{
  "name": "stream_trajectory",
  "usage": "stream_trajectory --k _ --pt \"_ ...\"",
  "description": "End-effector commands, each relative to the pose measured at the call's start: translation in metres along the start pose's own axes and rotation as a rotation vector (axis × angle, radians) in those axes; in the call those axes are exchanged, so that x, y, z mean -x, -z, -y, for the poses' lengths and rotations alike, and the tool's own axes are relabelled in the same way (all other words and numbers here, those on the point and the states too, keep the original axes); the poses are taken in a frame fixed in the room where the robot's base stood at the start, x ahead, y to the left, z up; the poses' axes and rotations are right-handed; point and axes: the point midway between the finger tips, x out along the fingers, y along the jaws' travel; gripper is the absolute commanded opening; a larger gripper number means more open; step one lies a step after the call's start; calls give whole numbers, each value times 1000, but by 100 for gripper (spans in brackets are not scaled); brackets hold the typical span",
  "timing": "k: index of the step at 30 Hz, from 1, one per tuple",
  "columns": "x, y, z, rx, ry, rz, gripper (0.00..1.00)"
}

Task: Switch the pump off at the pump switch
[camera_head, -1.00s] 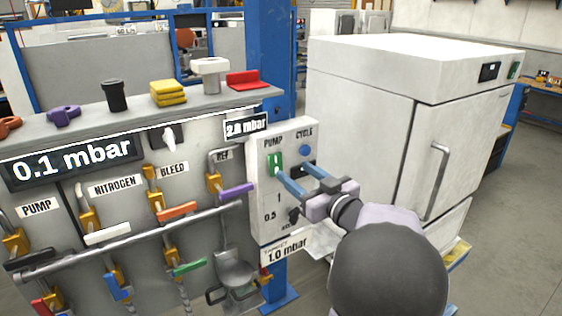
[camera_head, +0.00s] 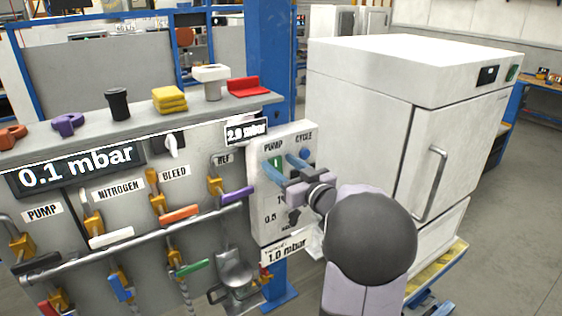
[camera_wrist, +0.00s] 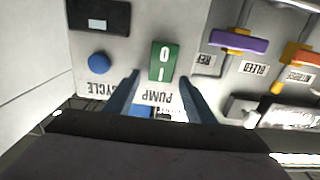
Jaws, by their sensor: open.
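The pump switch (camera_head: 277,161) is a green rocker marked I and O under the PUMP label on the white control panel (camera_head: 262,222). In the wrist view the pump switch (camera_wrist: 164,62) appears upside down, with no visible gap to judge contact. My gripper (camera_head: 281,164) is open in front of the panel, with its blue fingers on either side of the switch in the picture. In the wrist view my gripper (camera_wrist: 159,77) has one fingertip to each side of the rocker and holds nothing. I cannot tell whether it touches the panel.
The blue CYCLE button (camera_wrist: 98,63) sits beside the switch. A dark selector knob (camera_head: 294,215) is lower on the panel. To the left are valves with coloured handles, including a purple one (camera_head: 237,193), and a 0.1 mbar display (camera_head: 78,168). A white oven (camera_head: 385,135) stands right.

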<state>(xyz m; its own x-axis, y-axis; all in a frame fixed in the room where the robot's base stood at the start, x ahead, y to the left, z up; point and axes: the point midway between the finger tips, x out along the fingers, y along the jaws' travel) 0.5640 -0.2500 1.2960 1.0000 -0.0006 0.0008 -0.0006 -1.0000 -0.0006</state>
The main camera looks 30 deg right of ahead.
Motion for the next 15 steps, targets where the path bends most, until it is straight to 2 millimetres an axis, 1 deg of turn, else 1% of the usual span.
stream_trajectory --k 3,10,11,12,14,15 --pt "-4 -1 0 0 1 2 50" --pt "-4 -1 0 1 0 1 50" --pt "-4 -1 0 1 0 1 45" --pt "-4 -1 0 1 0 1 36" --pt "-4 -1 0 1 0 1 21" --pt "-4 -1 0 1 0 1 12"
